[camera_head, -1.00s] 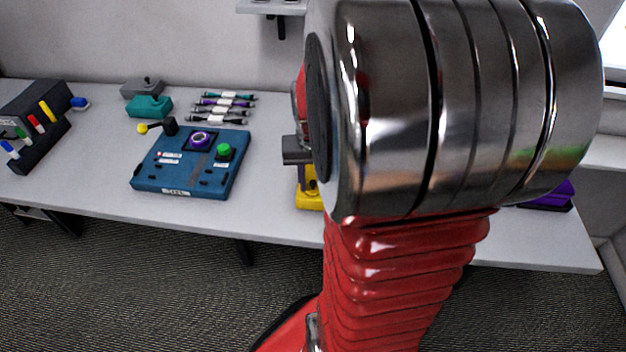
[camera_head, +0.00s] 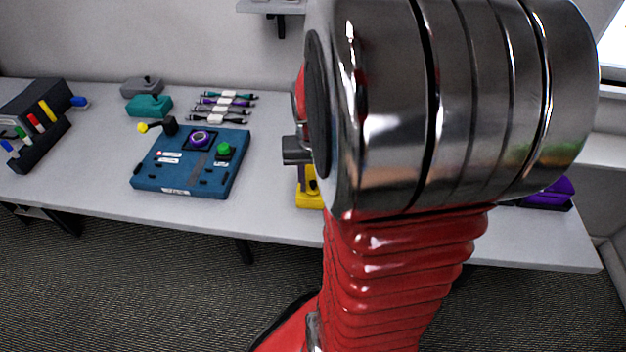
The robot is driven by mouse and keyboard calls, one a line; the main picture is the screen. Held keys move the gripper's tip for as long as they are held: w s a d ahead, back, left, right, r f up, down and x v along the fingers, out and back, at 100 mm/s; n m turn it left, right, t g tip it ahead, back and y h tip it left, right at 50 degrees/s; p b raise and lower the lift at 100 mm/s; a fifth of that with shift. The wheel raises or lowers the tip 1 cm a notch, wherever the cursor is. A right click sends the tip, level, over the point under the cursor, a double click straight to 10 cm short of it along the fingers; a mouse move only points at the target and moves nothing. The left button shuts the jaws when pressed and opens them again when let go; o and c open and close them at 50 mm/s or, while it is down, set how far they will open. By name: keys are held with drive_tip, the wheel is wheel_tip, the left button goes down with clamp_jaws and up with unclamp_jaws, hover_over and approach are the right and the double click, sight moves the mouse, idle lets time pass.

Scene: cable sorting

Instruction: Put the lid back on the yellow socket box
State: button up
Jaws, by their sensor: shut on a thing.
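The yellow socket box (camera_head: 308,200) sits near the front edge of the table, just left of my arm. Its right side is hidden behind my arm. My gripper (camera_head: 301,174) is right over the box and only partly in view, with its grey body showing left of the big metal joint. It is shut on a yellow piece at the top of the box, which looks like the lid. The arm hides most of this piece, so I cannot tell whether it sits flat on the box.
A blue panel (camera_head: 180,182) with a purple ring and green button lies to the left. Behind it are a teal box (camera_head: 149,107), a grey box (camera_head: 141,88) and several cables (camera_head: 219,108). A dark rack (camera_head: 40,110) stands far left. A purple box (camera_head: 549,196) is at right.

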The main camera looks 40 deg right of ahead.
idle(0.3)
drive_tip(key=o, duration=1.2)
drive_tip(key=o, duration=0.5)
drive_tip(key=shift+r, duration=0.1)
drive_tip(key=shift+r, duration=3.45)
clamp_jaws()
drive_tip(key=shift+f, duration=2.25)
